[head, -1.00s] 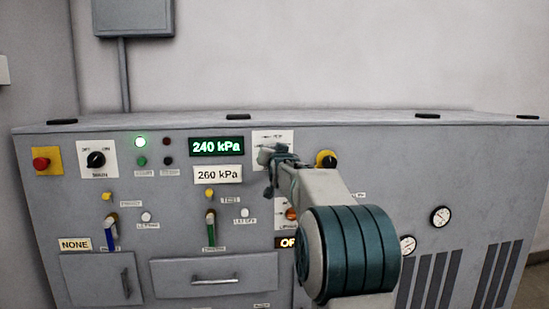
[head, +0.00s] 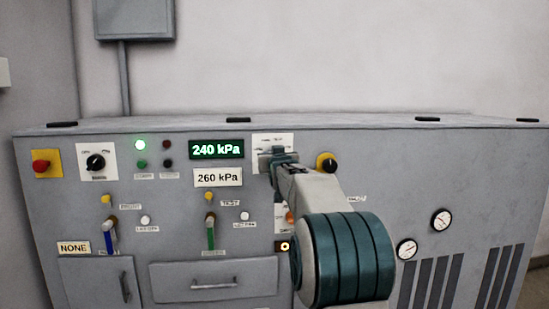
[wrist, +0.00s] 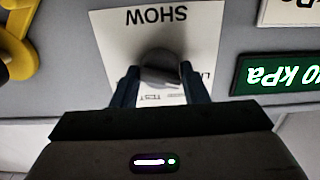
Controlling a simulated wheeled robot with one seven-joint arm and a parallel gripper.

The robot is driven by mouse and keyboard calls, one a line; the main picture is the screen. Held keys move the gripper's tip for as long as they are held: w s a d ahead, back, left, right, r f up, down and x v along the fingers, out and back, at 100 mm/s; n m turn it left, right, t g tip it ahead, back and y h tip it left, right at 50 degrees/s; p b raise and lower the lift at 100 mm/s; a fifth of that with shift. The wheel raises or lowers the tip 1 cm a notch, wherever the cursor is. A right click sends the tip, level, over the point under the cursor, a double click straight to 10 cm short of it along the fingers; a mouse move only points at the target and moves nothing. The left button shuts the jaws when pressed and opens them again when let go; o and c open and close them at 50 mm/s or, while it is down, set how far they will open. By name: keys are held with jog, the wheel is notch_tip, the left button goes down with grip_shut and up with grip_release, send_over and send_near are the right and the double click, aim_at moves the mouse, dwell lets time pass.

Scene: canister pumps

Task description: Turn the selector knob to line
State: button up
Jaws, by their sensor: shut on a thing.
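The selector knob (wrist: 160,70) is a dark grey knob on a white plate (wrist: 112,38) labelled SHOW, upside down in the wrist view. A label reading TEST and a partly hidden one show on the plate by my fingers. My gripper (wrist: 161,86) is shut on the knob, with a dark finger on each side of it. In the head view my gripper (head: 277,160) is at the lower part of the plate (head: 272,139), and it hides the knob there. The knob's pointer direction cannot be made out.
A green display (head: 217,149) reading 240 kPa sits left of the plate. A yellow-ringed black knob (head: 327,162) is close on the right. My arm hides part of the lower panel.

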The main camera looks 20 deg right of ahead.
jog(key=o, duration=0.9)
jog(key=shift+o, duration=0.2)
jog(key=v, duration=1.3)
jog(key=shift+s, duration=0.4)
